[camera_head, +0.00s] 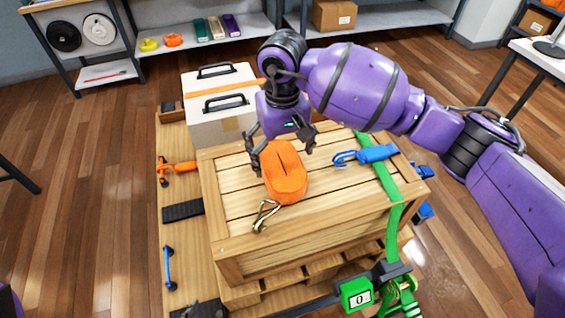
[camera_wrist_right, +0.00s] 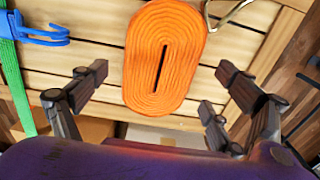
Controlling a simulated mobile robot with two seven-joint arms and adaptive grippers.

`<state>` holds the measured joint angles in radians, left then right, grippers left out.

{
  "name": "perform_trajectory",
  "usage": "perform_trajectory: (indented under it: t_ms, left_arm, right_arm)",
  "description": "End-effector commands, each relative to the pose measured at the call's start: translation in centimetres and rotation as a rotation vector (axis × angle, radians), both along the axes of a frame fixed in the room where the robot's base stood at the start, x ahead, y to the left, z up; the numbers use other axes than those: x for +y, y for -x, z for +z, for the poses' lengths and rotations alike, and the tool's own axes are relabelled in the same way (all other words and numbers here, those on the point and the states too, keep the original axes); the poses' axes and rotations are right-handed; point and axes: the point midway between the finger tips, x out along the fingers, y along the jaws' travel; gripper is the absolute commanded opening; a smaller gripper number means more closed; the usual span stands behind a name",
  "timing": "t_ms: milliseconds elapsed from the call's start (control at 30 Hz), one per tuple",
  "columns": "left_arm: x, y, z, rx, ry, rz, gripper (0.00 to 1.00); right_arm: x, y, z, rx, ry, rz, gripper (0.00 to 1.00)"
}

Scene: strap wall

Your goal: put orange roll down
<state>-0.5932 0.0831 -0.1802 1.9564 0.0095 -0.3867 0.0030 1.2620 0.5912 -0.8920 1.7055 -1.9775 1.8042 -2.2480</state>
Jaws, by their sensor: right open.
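The orange roll (camera_head: 285,172) is a flat oval coil of webbing lying on top of the wooden crate (camera_head: 230,196). A metal hook (camera_head: 264,215) sits at its near end. My right gripper (camera_head: 281,150) is open at the far end of the roll, its fingers spread to either side. In the right wrist view the roll (camera_wrist_right: 166,58) lies between and beyond the spread fingers (camera_wrist_right: 163,105), with gaps on both sides. My left gripper is not in view; only a bit of purple shows at the lower left edge.
A green strap (camera_head: 386,185) crosses the crate's right side, with a blue hook (camera_head: 366,155) beside it. A white box (camera_head: 219,105) with black handles stands behind the crate. A green ratchet with a display (camera_head: 357,292) is at the front. Shelves (camera_head: 205,36) line the back.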

Motion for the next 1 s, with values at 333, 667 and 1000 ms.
perform_trajectory:
  t_ms: [333, 667, 1000]
  left_arm:
    - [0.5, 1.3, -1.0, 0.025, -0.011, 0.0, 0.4]
    - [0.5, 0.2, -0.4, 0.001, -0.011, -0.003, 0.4]
    - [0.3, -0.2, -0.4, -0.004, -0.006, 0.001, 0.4]
  right_arm:
    - [0.0, -0.1, 6.6, 0.0, 0.0, 0.001, 0.9]
    - [0.0, 0.0, 8.1, 0.001, -0.001, -0.001, 0.9]
    - [0.0, 0.0, 8.0, 0.001, -0.001, 0.0, 0.9]
